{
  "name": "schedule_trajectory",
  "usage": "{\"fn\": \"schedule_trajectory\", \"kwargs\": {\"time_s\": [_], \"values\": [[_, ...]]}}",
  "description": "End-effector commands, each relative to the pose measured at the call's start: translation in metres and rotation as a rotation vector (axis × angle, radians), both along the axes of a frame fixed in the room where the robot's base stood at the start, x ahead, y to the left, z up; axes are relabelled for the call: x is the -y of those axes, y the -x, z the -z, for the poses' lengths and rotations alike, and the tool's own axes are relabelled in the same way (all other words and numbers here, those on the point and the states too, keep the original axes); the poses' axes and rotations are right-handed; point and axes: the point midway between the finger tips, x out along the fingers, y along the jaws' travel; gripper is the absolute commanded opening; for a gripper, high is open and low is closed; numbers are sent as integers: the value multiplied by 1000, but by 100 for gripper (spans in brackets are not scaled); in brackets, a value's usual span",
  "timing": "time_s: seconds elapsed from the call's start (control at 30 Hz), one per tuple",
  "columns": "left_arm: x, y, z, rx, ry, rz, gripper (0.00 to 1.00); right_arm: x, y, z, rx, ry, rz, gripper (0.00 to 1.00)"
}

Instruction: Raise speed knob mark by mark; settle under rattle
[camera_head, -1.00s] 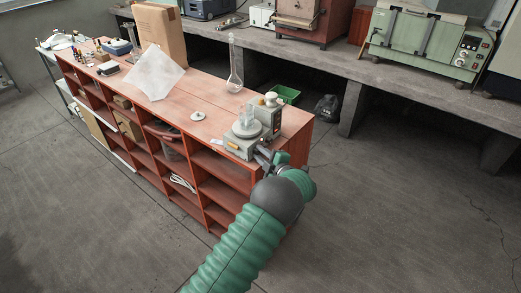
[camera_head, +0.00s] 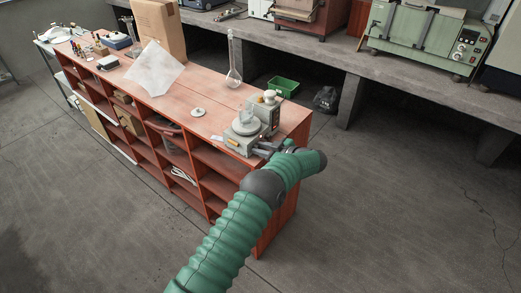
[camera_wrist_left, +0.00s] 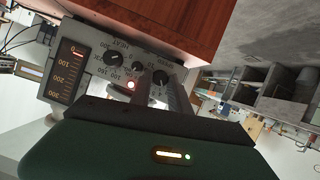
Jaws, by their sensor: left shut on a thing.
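The grey instrument (camera_head: 240,141) stands at the near right end of the red bench, with a round plate and a small clear vessel (camera_head: 245,119) on top. My left gripper (camera_wrist_left: 160,84) reaches this panel and is shut on the rightmost dark knob (camera_wrist_left: 160,76); the knob's mark is too small to read. In the head view my left gripper (camera_head: 266,148) is small at the instrument's front. My right gripper is out of view.
A clear sheet (camera_head: 154,68) and a cardboard box (camera_head: 160,28) are farther left.

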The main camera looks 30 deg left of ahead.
Motion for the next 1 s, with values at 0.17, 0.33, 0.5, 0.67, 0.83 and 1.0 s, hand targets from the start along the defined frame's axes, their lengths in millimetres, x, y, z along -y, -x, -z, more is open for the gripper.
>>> {"fn": "schedule_trajectory", "kwargs": {"time_s": [0.17,0.33,0.5,0.67,0.83,1.0], "values": [[2,0,7,-95,1,2,0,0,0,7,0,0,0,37],[3,-1,6,-146,-4,3,0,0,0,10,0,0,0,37],[3,-1,5,-167,-5,4,0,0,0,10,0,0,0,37],[3,-1,5,-170,-7,4,0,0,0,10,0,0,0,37],[3,-1,5,-169,-7,3,0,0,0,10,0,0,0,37],[2,-1,3,-167,-8,2,31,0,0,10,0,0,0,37]]}}
